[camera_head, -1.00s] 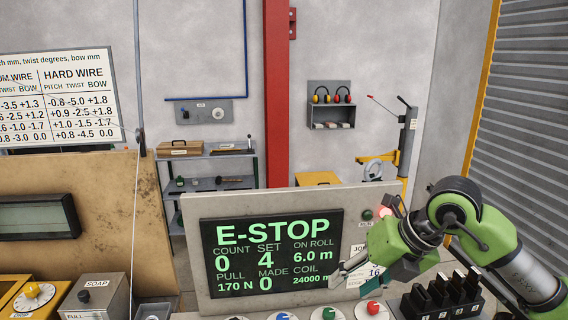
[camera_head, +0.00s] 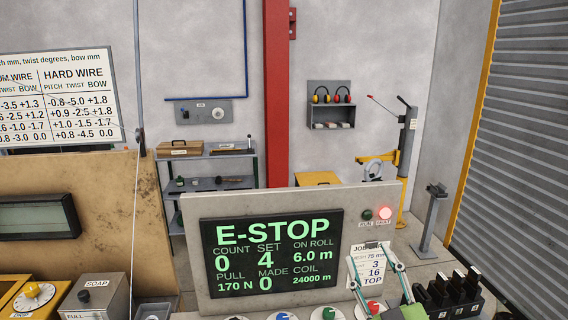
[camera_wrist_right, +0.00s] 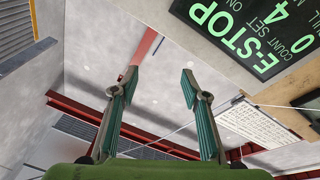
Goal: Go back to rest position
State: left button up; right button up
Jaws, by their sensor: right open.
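My right gripper (camera_head: 370,262) is at the lower right of the head view, fingers pointing up in front of the control panel (camera_head: 190,250) and its white job card (camera_head: 362,262). Its two fingers are spread apart with nothing between them. In the right wrist view the open gripper (camera_wrist_right: 158,85) shows both teal-padded fingers, with wall and ceiling beyond. The panel's screen (camera_head: 270,255) reads E-STOP in green, and a red fault lamp (camera_head: 385,213) glows beside it. My left gripper is not in view.
Coloured knobs (camera_head: 328,313) line the panel's lower edge. Black levers (camera_head: 456,287) stand right of my right gripper. A soap box (camera_head: 97,297) and a yellow box with a dial (camera_head: 33,296) are at lower left. A grey post (camera_head: 432,220) stands on the floor behind.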

jog(key=s+d+f+m+g+h, duration=0.25)
jog(key=s+f+g, duration=0.4)
jog(key=f, duration=0.65)
jog(key=s+d+f+m+g+h, duration=0.1)
jog(key=s+d+f+m+g, duration=0.15)
jog(key=s+f+g, duration=0.75)
jog(key=s+a+f+y, duration=0.1)
jog(key=s+f, duration=0.9)
jog(key=s, duration=0.1)
jog(key=s+f+g+b, duration=0.3)
jog(key=f+b, duration=1)
jog(key=f, duration=2.8)
jog(key=s+d+f+b, duration=0.1)
jog(key=s+f+b, duration=0.3)
jog(key=s+f, duration=0.4)
jog(key=s+d+f+n+b, duration=0.1)
jog(key=s+f+b, duration=0.4)
jog(key=s+f, duration=0.4)
notch_tip(320, 180, down, 7)
jog(key=shift+d+r, duration=0.1)
jog(key=shift+d, duration=0.3)
